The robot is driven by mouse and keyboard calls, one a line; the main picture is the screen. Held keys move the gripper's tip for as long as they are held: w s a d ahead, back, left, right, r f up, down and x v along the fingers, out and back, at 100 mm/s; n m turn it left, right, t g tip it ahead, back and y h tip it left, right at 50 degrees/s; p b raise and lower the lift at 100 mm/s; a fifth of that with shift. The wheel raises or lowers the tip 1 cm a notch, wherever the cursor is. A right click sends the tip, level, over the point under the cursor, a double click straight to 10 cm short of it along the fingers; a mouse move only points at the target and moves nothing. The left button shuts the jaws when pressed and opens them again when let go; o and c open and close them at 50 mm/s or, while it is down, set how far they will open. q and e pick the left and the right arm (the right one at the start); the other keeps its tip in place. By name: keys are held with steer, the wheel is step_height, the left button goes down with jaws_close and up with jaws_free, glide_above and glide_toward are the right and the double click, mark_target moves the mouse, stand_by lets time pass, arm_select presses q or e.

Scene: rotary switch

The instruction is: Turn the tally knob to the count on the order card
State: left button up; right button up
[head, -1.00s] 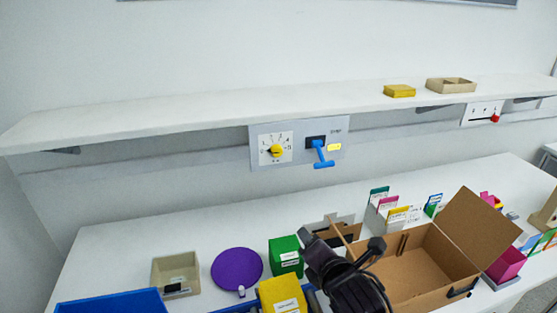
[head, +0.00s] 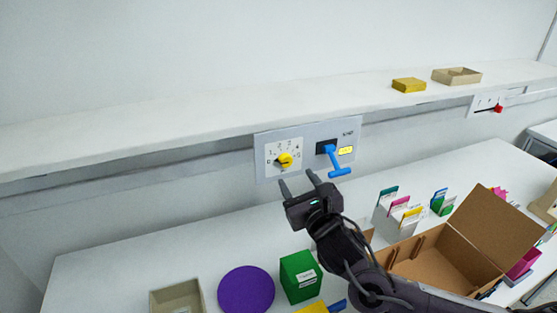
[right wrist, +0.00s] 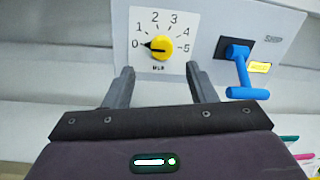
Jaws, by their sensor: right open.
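The yellow tally knob (head: 284,160) sits on a white dial with numbers 0 to 5, on a grey wall panel under the shelf. In the right wrist view the knob (right wrist: 159,47) has its black pointer to the left, at 0. My right gripper (head: 297,178) is open and empty, just below the dial. In the right wrist view its fingers (right wrist: 160,68) stand apart on either side below the knob, not touching it. No order card with a readable count can be made out. My left gripper is out of view.
A blue T-shaped lever (head: 336,163) marked SHIP juts out right of the dial, beside a small yellow label (head: 346,150). The shelf (head: 190,118) overhangs the panel. Below are an open cardboard box (head: 432,255), a green box (head: 299,277) and a purple disc (head: 246,289).

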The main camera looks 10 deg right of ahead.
mark_target(287, 163)
steer(key=w, duration=0.1)
steer(key=w+p, duration=0.1)
steer(key=w, duration=0.1)
steer(key=w+p, duration=0.1)
steer(key=shift+w+a+r, duration=0.15)
steer(key=shift+w+r, duration=0.1)
steer(key=shift+w+a+f, duration=0.1)
steer(key=shift+w, duration=0.35)
steer(key=shift+w+a+f, duration=0.1)
steer(key=shift+w, duration=0.35)
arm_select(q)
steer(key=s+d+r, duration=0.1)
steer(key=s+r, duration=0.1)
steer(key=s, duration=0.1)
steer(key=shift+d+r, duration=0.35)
arm_select(e)
steer(key=c, duration=1)
